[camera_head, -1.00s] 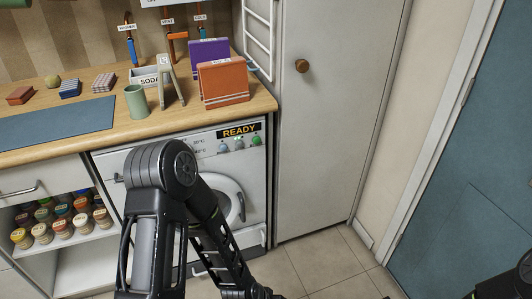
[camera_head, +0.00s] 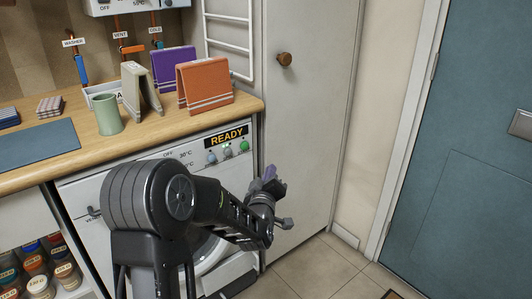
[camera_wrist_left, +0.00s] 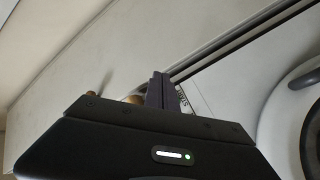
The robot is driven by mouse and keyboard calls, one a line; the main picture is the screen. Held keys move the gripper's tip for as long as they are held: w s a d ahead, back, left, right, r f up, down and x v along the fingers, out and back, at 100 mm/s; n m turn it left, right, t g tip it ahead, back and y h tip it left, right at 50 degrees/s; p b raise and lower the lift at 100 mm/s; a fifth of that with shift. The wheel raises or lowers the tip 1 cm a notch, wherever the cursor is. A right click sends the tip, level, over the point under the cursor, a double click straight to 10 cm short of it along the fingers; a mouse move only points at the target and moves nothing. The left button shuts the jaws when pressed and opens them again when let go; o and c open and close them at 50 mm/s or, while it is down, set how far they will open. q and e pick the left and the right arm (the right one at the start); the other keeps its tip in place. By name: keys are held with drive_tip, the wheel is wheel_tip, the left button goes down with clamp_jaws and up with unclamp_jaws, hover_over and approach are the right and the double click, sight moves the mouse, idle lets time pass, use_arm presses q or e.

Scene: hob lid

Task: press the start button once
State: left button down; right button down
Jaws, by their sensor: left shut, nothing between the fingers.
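The white washing machine (camera_head: 85,190) stands under the wooden counter, and its display (camera_head: 227,137) reads READY. Which one is the start button is too small to read in the head view. In the wrist view a label (camera_wrist_left: 184,101) that seems to read START shows beside the fingers. My left gripper (camera_head: 269,177) is shut and empty, below and right of the green button, apart from it. It also shows in the wrist view (camera_wrist_left: 159,84). My right gripper is out of view.
The counter (camera_head: 150,130) above holds an orange folded stand (camera_head: 205,84), a purple one (camera_head: 170,68), and a green cup (camera_head: 108,113). A tall white cabinet (camera_head: 300,130) stands right of the washer. Open floor (camera_head: 320,262) lies in front.

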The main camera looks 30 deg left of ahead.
sight(245, 146)
use_arm(q)
drive_tip(key=shift+a+r+n+t+y, duration=0.2)
drive_tip(key=shift+r+n+t+y, duration=0.2)
drive_tip(key=shift+r+n, duration=0.5)
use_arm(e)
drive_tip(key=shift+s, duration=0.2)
use_arm(q)
drive_tip(key=shift+r, duration=0.15)
drive_tip(key=w+a, duration=0.2)
drive_tip(key=a, duration=0.6)
drive_tip(key=shift+w+a+b, duration=0.2)
drive_tip(key=shift+w+b, duration=0.1)
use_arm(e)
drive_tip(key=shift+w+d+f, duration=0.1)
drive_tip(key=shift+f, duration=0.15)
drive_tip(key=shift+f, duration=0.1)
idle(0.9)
